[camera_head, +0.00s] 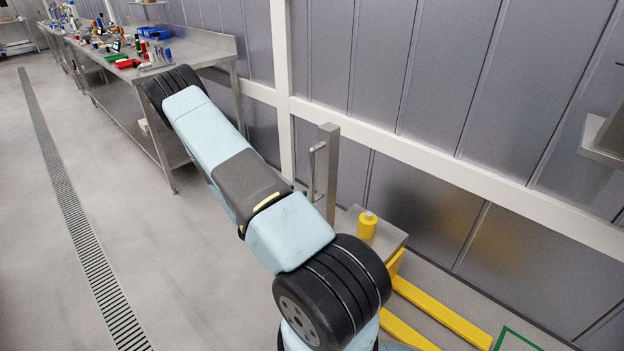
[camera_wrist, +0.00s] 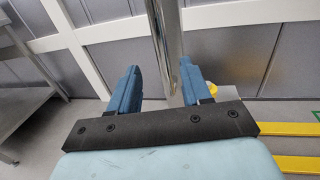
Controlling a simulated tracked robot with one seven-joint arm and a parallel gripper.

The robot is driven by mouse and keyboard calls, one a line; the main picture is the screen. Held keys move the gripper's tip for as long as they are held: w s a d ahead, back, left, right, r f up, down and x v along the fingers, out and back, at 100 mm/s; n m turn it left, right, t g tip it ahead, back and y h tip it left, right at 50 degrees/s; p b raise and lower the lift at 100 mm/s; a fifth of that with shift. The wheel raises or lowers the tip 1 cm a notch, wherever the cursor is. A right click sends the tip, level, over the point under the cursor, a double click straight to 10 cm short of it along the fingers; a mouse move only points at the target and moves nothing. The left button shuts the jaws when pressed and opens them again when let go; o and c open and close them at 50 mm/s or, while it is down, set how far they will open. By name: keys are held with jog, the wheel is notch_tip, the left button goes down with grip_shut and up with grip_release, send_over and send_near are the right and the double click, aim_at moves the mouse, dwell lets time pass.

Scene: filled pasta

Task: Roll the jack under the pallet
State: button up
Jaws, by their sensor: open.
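The jack stands by the wall at the right in the head view. It has a grey deck (camera_head: 392,238), a yellow cylinder (camera_head: 367,225), yellow forks (camera_head: 440,312) and an upright grey post with a handle bar (camera_head: 312,172). The forks also show in the wrist view (camera_wrist: 285,129). My gripper (camera_wrist: 159,68) is open, with blue fingers apart. A shiny upright metal bar (camera_wrist: 165,40) of the jack shows in the gap between the fingers; contact cannot be told. My gripper is hidden in the head view. No pallet is visible.
A steel workbench (camera_head: 215,52) with many small items runs along the wall at the upper left. A green floor marking (camera_head: 515,335) lies beyond the fork tips. A steel shelf (camera_head: 600,145) juts in at the right. Open floor with a drain grate (camera_head: 70,205) lies left.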

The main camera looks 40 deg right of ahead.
aim_at(310, 180)
jog(key=x, duration=1.1)
jog(key=shift+d, duration=0.1)
grip_shut()
dwell(0.3)
